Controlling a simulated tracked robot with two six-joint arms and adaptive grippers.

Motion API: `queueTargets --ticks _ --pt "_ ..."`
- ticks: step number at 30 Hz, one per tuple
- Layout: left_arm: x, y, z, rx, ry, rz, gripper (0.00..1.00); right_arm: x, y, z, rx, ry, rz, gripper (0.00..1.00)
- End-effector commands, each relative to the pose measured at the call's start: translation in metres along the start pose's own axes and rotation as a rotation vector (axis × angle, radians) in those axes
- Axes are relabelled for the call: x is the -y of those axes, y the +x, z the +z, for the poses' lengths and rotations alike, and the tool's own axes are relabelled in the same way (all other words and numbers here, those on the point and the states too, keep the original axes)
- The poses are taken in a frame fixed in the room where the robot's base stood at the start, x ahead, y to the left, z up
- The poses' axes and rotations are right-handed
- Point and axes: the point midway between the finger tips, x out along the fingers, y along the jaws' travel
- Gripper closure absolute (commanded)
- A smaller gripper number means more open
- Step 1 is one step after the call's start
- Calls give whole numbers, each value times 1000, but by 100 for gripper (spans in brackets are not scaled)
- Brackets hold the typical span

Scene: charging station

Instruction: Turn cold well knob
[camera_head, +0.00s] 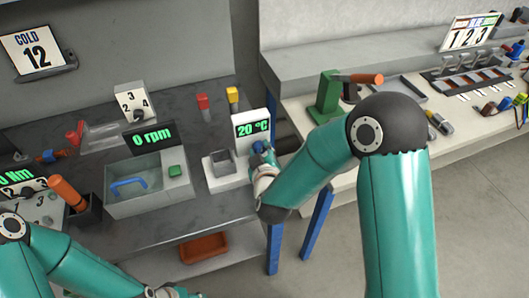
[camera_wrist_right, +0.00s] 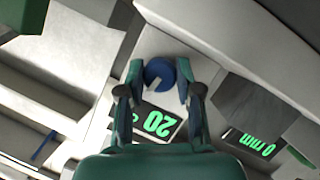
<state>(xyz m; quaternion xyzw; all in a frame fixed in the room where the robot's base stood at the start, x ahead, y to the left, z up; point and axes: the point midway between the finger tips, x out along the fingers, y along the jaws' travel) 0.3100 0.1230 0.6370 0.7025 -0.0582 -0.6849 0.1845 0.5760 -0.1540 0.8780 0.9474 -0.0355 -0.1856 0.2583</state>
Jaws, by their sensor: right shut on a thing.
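The cold well (camera_head: 221,183) is a light grey unit with a square well and a display (camera_head: 252,127) reading 20 °C in green. In the right wrist view its display (camera_wrist_right: 157,122) shows upside down. The cold well knob (camera_wrist_right: 160,72) is round and blue with a pale pointer mark. My right gripper (camera_wrist_right: 161,80) is shut on the knob, one finger on each side. In the head view the right gripper (camera_head: 262,160) is at the front of the unit and mostly hides the knob. My left gripper is not in view; its arm crosses the lower left corner.
Left of the cold well stands a grey basin unit (camera_head: 140,205) with a display reading 0 rpm. Red and yellow blocks (camera_head: 203,102) stand behind it. A green stand (camera_head: 328,95) is on the white bench at right. An orange tray (camera_head: 203,248) lies on the lower shelf.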

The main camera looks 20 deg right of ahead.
Motion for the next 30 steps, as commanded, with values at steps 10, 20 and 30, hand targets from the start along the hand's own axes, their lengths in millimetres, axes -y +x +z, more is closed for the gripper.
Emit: queueTargets --ticks 10,20,30 --pt "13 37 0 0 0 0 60 -1 2 1 -14 275 -113 100" --pt "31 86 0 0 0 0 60 -1 4 3 -19 565 -234 100" --pt "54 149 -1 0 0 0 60 -3 4 4 -21 824 -342 100"
